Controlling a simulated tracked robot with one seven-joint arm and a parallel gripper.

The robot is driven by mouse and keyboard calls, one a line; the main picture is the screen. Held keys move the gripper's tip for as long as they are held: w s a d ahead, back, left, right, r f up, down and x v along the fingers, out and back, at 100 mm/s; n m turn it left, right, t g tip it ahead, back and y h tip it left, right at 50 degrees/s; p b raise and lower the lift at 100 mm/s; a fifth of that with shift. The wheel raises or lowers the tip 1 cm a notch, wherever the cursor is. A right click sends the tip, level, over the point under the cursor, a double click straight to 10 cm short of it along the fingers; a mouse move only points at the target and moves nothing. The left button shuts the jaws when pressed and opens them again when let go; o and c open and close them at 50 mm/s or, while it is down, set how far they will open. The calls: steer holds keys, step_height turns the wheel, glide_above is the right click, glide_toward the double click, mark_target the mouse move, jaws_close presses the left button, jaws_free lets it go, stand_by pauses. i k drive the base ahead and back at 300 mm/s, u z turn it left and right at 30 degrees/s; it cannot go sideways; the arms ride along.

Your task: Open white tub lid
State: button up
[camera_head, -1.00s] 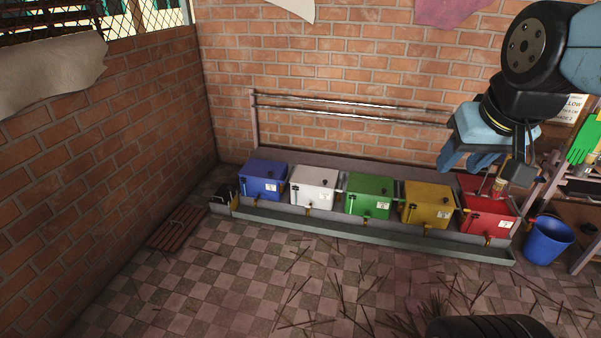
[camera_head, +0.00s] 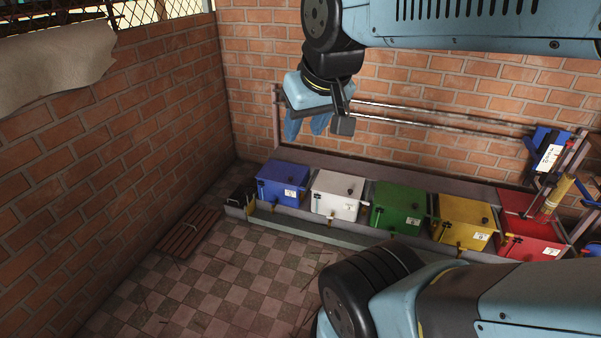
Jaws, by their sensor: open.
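The white tub (camera_head: 334,207) sits in the row of tubs, between the blue and green ones. Its lid (camera_head: 338,184) appears to lie shut, with a dark knob on top. My gripper (camera_head: 305,129) is above and a little left of the white tub, in the air in front of the brick wall. Its blue fingers point down, are open and hold nothing. They are well apart from the lid.
The blue tub (camera_head: 282,190) stands to the left. The green (camera_head: 397,212), yellow (camera_head: 463,222) and red (camera_head: 530,240) tubs stand to the right. Metal rails (camera_head: 440,122) run along the wall behind. A wooden slatted mat (camera_head: 188,231) lies on the tiled floor at left.

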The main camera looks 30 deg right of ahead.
mark_target(347, 186)
steer(key=z, duration=0.1)
steer(key=i, duration=1.3)
steer(key=z, duration=0.85)
steer(key=i, duration=0.65)
steer(key=z, duration=0.45)
steer(key=k, duration=0.9)
steer(key=z, duration=0.2)
steer(key=i, duration=0.9)
steer(key=u, duration=0.05)
